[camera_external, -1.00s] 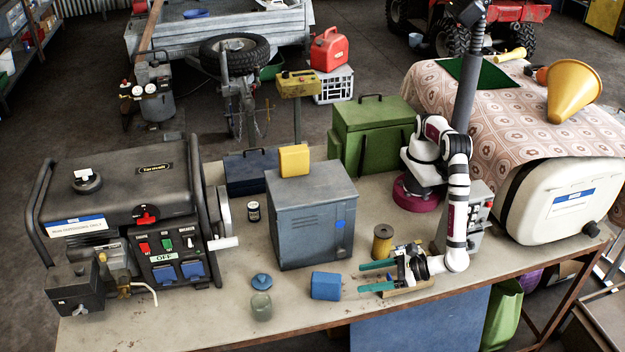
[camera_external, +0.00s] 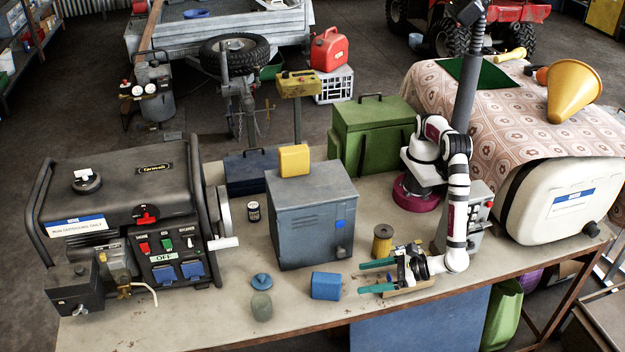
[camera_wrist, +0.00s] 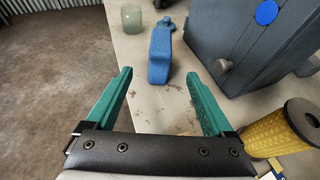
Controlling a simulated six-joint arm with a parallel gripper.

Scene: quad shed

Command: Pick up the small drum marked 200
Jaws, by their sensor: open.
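No marking 200 is readable in either view. In the wrist view the gripper (camera_wrist: 158,76) has a clear gap before the container.
The grey cabinet (camera_external: 312,222) stands behind the blue container. A yellow ribbed cylinder (camera_external: 382,241) is close behind my gripper. The bench edge (camera_external: 300,335) is close in front.

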